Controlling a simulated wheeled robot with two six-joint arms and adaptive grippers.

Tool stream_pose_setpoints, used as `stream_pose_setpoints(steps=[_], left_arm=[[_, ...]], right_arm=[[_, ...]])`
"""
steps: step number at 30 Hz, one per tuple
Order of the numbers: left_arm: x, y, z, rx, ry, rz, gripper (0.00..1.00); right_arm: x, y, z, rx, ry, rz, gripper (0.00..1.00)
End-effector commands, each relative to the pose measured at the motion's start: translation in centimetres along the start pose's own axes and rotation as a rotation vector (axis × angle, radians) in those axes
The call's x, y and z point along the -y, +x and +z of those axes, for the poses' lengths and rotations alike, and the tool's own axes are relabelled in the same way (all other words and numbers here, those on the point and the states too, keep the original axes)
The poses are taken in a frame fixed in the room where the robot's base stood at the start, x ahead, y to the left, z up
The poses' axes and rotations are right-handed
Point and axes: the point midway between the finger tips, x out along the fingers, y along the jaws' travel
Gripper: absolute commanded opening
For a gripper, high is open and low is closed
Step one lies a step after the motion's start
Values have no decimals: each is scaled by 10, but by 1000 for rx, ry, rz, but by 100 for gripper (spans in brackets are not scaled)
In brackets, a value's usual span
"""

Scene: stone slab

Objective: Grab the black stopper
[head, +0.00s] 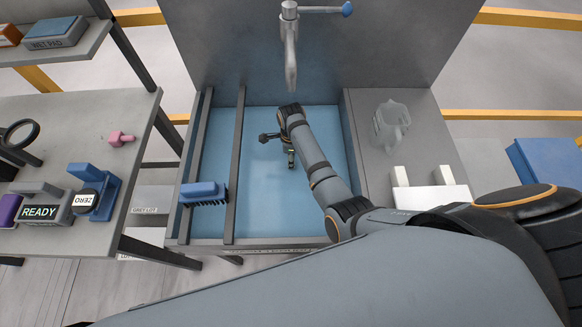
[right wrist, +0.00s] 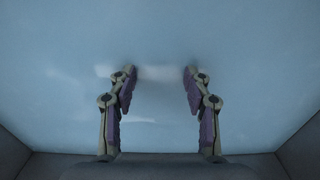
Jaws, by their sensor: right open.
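My right gripper (head: 291,158) hangs inside the sink basin (head: 266,215), over its blue floor. In the right wrist view the two fingers (right wrist: 160,78) are spread apart with only pale blue surface between them, so it is open and empty. A small dark piece (head: 267,137) juts out just left of the gripper in the head view; I cannot tell whether it is the black stopper or part of my wrist. No stopper shows in the right wrist view. My forearm hides part of the basin. My left gripper is not in view.
A tap (head: 290,50) stands over the basin's back. Two dark rails (head: 237,150) cross the basin's left; a blue brush (head: 203,192) rests across there. A clear jug (head: 391,122) and a white item (head: 430,197) stand right. A grey bench (head: 75,110) holds several items left.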

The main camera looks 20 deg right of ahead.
Motion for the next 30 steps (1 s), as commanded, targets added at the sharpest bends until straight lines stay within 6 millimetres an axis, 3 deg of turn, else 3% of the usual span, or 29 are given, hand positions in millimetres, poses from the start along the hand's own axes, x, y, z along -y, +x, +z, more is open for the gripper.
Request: stream_pose_setpoints(steps=[3, 6, 12, 20, 30], left_arm=[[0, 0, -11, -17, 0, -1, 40], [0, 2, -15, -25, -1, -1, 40], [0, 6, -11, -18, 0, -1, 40], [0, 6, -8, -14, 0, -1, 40], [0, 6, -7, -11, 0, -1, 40]], right_arm=[[0, 4, 0, 0, 0, 1, 49], [-1, 20, 0, -1, 0, 4, 49], [0, 49, 0, 0, 1, 2, 49], [0, 53, 0, 1, 1, 0, 49], [0, 53, 0, 1, 0, 0, 3]])
